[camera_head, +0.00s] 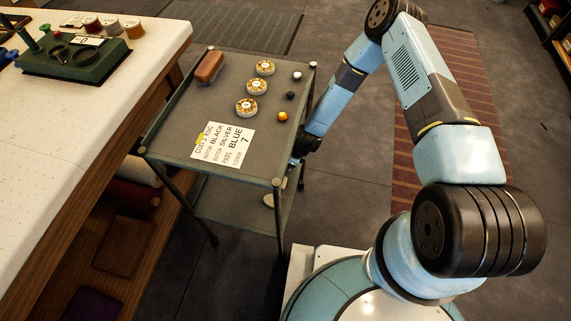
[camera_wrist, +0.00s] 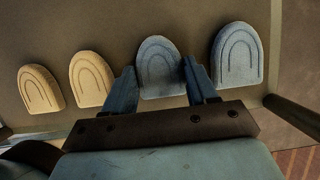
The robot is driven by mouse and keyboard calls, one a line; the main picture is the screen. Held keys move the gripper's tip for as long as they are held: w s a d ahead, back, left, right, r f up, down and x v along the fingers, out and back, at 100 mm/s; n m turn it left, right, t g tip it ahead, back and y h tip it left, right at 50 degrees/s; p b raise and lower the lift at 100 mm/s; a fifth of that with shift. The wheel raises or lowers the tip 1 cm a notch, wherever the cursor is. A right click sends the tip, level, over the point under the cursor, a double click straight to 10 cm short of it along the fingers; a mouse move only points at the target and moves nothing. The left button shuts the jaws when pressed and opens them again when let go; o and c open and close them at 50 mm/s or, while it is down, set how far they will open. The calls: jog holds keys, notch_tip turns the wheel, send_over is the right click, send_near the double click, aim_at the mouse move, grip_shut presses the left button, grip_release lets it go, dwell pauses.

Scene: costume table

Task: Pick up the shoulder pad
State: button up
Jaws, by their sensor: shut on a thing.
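In the wrist view, four-sided views aside, several arch-shaped shoulder pads lie in a row on a grey-brown surface. A blue-grey shoulder pad (camera_wrist: 160,60) sits between the two fingers of my gripper (camera_wrist: 160,72), which is shut on it. Another blue-grey pad (camera_wrist: 237,55) lies to the right, just outside the right finger. Two beige pads, one nearer (camera_wrist: 91,79) and one at far left (camera_wrist: 40,88), lie to the left. In the head view my gripper is hidden at the trolley's right side; a pale pad (camera_head: 268,200) partly shows on the lower shelf.
A trolley post (camera_wrist: 292,115) stands close at right. A long table (camera_head: 95,135) is at left.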

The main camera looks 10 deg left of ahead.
jog(key=shift+r, duration=0.45)
notch_tip(320, 180, up, 2)
jog(key=shift+r, duration=0.25)
jog(key=s+d+r, duration=0.6)
jog(key=s+r, duration=0.3)
jog(key=s, duration=0.3)
jog(key=shift+s+d+r, duration=0.25)
jog(key=shift+d+r, duration=0.05)
jog(key=o, duration=0.5)
jog(key=c, duration=0.5)
jog(key=shift+o, duration=0.2)
jog(key=shift+w, duration=0.1)
